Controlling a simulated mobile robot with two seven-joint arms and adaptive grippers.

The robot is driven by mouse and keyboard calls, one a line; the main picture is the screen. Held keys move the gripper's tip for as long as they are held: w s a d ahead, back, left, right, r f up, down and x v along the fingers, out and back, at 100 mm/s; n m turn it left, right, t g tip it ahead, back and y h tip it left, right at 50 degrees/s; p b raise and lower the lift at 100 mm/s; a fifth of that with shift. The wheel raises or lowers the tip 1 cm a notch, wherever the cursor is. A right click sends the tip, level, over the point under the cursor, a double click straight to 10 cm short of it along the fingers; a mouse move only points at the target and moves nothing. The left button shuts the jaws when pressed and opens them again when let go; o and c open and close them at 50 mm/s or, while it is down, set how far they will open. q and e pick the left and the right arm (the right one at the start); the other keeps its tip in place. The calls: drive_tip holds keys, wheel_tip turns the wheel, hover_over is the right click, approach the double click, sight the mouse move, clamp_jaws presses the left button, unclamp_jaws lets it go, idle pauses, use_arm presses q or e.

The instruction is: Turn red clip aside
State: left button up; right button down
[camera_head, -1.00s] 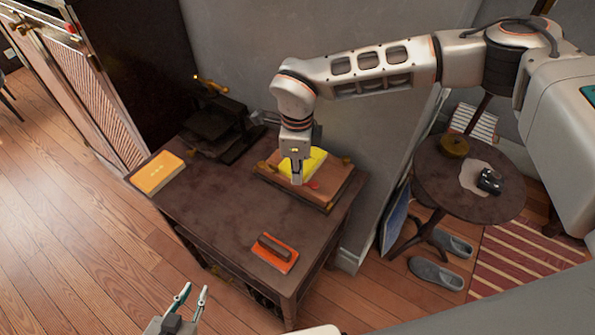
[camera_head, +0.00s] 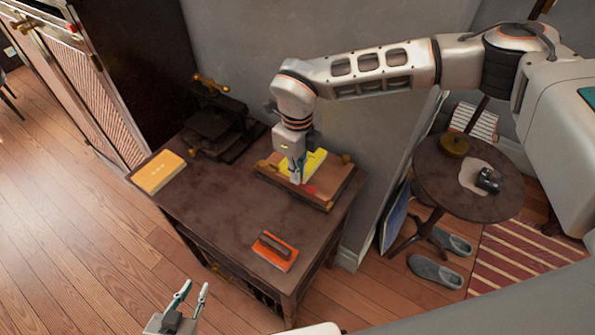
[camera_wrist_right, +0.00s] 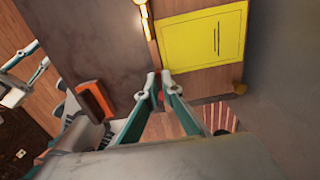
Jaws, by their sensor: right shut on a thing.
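The red clip (camera_head: 309,189) lies at the near edge of the yellow sheet (camera_head: 316,161) on a wooden board (camera_head: 330,187) on the dark table. My right gripper (camera_head: 297,181) points down at the board and is shut on the red clip. In the right wrist view, a bit of the red clip (camera_wrist_right: 160,97) shows between the fingers of the right gripper (camera_wrist_right: 159,77), which partly hide it. The yellow sheet (camera_wrist_right: 203,38) lies beside the fingertips there. My left gripper (camera_head: 190,291) is open and empty, low in the head view, in front of the table.
The dark table (camera_head: 220,215) also holds a yellow book (camera_head: 158,172), a black press (camera_head: 215,125) and an orange block with a dark handle (camera_head: 275,252). A round side table (camera_head: 440,185) is at the right.

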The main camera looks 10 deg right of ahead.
drive_tip(key=shift+r, duration=0.1)
drive_tip(key=c, duration=2.2)
unclamp_jaws()
drive_tip(key=shift+c, duration=0.2)
wheel_tip(320, 180, up, 12)
